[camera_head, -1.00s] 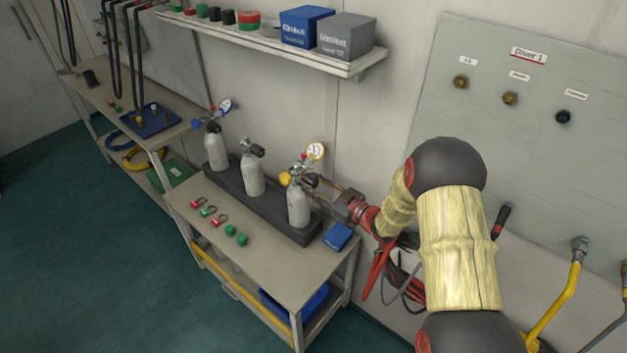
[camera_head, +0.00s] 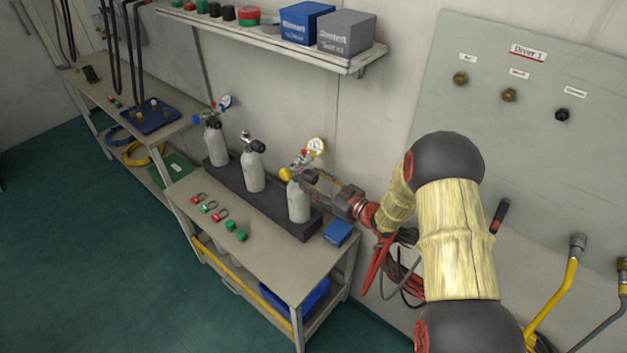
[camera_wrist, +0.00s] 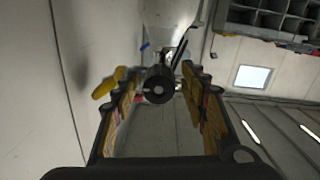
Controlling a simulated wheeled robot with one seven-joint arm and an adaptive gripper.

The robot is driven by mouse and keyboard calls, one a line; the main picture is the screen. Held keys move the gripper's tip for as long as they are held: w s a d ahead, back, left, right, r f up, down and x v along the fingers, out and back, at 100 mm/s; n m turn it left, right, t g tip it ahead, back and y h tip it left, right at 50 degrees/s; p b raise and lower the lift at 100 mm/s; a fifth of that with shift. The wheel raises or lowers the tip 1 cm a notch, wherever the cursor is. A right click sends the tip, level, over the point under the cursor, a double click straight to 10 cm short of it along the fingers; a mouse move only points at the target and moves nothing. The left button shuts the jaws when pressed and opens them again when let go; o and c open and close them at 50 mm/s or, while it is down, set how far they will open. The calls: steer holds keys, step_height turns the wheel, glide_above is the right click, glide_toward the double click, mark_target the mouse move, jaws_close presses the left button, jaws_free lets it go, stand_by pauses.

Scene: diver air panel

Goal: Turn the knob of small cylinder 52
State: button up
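Three small grey cylinders stand in a dark rack (camera_head: 268,205) on the bench, and I cannot read a number on any of them. The right cylinder (camera_head: 299,203) carries a valve with a yellow part (camera_head: 285,174) and a white round gauge (camera_head: 316,146). My gripper (camera_head: 312,180) reaches in from the right at its valve. In the wrist view a round black knob (camera_wrist: 158,86) lies between the two spread fingers of my gripper (camera_wrist: 157,78). The fingers look open around it; I cannot tell whether either touches. The knob is hidden by the gripper in the head view.
The middle cylinder (camera_head: 253,171) and left cylinder (camera_head: 215,145) stand close by. A blue box (camera_head: 338,233) lies below my gripper. Red and green shackles and caps lie on the front of the bench (camera_head: 262,262). A shelf (camera_head: 285,52) overhangs; red hose (camera_head: 378,268) hangs at the right.

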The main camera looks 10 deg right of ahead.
steer(key=shift+o, duration=0.3)
steer(key=v, duration=1.2)
